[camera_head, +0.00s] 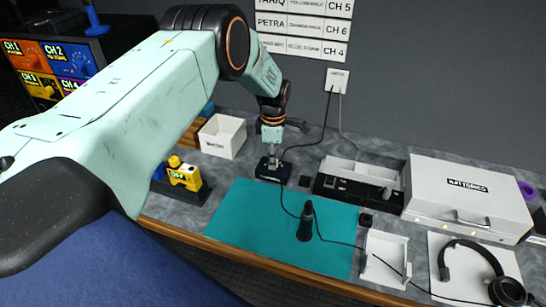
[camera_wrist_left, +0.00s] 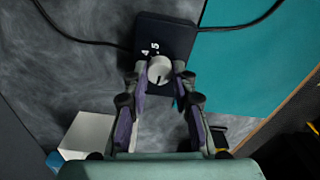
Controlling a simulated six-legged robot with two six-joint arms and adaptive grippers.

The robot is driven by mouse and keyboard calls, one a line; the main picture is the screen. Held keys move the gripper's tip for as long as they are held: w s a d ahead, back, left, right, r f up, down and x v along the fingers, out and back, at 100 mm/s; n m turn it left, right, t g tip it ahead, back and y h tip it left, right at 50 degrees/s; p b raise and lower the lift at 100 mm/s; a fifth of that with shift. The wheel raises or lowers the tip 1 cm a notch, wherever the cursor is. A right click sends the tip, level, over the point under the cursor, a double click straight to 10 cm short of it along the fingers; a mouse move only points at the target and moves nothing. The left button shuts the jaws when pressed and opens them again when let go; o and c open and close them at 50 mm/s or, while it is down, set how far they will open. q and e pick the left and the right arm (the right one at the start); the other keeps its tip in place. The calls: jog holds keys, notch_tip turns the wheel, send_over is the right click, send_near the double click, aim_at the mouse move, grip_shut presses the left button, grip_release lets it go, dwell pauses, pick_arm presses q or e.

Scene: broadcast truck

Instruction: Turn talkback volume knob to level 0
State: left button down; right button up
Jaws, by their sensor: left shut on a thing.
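The talkback box (camera_wrist_left: 178,38) is a small dark box with a pale round volume knob (camera_wrist_left: 160,69) on top. White digits, seemingly 4 and 5, show beside the knob in the wrist view; the other marks are hidden or unreadable. A short dark line on the knob points toward my wrist. My left gripper (camera_wrist_left: 160,76) has its fingers on both sides of the knob, shut on it. In the head view the box (camera_head: 266,178) lies at the back left of the teal mat, with my left gripper (camera_head: 271,153) above it, pointing down. My right gripper is not in view.
A teal mat (camera_head: 255,222) covers the front counter, with a dark upright microphone-like thing (camera_head: 305,222) on it. A white bin (camera_head: 222,137) and a yellow camera-like item (camera_head: 184,174) stand left. A white case (camera_head: 468,195) and a headset (camera_head: 503,290) are right. Cables cross the counter.

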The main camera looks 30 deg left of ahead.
pick_arm(q)
jog(key=shift+s+d+f, duration=0.15)
jog(key=c, duration=1.1)
grip_release()
jog(key=shift+r, duration=0.25)
notch_tip(320, 180, up, 12)
jog(key=shift+f, duration=0.15)
